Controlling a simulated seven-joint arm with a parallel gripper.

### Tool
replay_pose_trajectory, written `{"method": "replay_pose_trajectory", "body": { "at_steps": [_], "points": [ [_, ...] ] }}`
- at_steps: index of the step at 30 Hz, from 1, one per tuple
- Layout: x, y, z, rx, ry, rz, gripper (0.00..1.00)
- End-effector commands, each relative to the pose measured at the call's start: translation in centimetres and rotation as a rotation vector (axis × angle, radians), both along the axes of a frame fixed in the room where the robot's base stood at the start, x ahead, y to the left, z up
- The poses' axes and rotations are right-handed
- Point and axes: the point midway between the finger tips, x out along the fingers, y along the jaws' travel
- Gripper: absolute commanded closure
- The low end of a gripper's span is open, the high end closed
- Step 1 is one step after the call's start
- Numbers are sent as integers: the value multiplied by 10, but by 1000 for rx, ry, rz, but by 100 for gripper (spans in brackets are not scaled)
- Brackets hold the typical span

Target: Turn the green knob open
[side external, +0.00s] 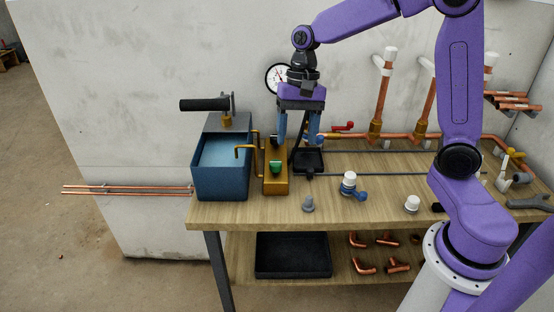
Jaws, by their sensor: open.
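The green knob (276,167) sits on top of a brass-coloured block (276,187) on the workbench, just right of a blue tank. My gripper (298,140) hangs above the bench with its two blue fingers pointing down and spread apart. It appears up and to the right of the green knob in the picture, with no visible contact. Nothing shows held between the fingers. The left finger partly covers the area behind the knob, where another small dark knob (273,142) shows. The knob's turn position is too small to tell.
The blue tank (220,175) with a black-handled lever (205,105) stands to the left. A small black tray (309,161) lies right of the block. The front bench edge is mostly clear.

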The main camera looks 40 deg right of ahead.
Motion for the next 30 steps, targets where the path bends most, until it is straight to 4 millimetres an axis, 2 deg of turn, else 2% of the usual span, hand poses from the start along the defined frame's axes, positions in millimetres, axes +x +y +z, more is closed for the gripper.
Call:
{"method": "replay_pose_trajectory", "body": {
  "at_steps": [1, 6, 10, 15, 18, 23, 30],
  "points": [
    [18, -11, -2, 9, 23, -111, 36],
    [71, -54, -7, 48, 94, -478, 36],
    [101, -89, -11, 80, 143, -714, 36],
    [120, -120, -15, 108, 185, -902, 36],
    [124, -128, -17, 116, 196, -945, 36],
    [125, -125, -27, 118, 199, -956, 36],
    [124, -110, -64, 115, 202, -952, 36]
  ]
}}
